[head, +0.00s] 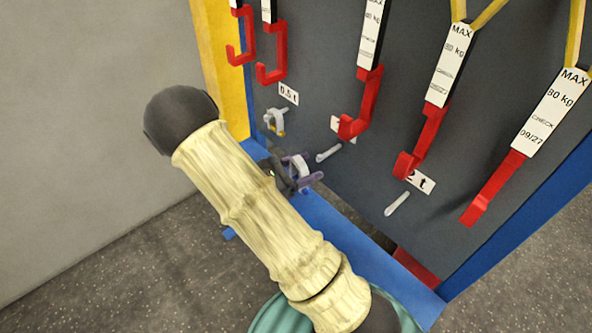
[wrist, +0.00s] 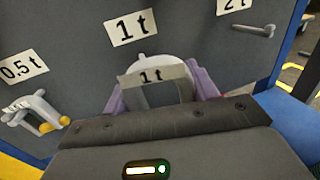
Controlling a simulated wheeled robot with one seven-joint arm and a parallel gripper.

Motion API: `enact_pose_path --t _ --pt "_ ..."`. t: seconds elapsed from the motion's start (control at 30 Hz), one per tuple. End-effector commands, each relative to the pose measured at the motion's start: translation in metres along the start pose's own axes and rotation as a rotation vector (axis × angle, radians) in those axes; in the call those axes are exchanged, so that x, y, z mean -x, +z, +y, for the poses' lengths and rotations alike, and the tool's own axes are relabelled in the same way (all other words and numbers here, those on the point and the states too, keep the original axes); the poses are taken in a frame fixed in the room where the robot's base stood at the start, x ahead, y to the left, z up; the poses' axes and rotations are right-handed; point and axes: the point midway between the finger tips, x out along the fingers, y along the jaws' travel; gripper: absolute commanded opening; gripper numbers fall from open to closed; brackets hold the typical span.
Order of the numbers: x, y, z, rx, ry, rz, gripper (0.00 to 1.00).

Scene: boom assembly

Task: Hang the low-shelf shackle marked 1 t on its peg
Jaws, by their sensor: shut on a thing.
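My gripper (head: 286,178) is shut on a pale shackle with purple ends (head: 301,168). In the wrist view the shackle (wrist: 160,68) stands upright above the dark fingers (wrist: 165,122), with a "1 t" tag across it. The 1 t peg (head: 328,152) is a pale rod on the dark board, bare in the head view. The shackle is left of and slightly below it there, apart in the picture. In the wrist view the board's "1 t" label (wrist: 131,27) is just above the shackle, which hides most or all of the peg.
Another shackle with yellow ends (head: 275,122) hangs under the 0.5 t label (head: 288,94). The 2 t peg (head: 397,203) is bare. Several red hooks (head: 360,110) hang in front of the board, one close to the 1 t peg. A blue frame rail (head: 350,225) runs below.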

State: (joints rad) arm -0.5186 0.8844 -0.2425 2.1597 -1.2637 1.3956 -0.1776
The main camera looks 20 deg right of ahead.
Motion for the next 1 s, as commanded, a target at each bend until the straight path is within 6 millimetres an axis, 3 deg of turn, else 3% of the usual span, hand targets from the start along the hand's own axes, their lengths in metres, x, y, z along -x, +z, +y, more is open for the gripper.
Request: enact_pose_path --t 1.0 --pt "-0.044 -0.005 0.013 -0.001 0.003 -0.002 0.23"
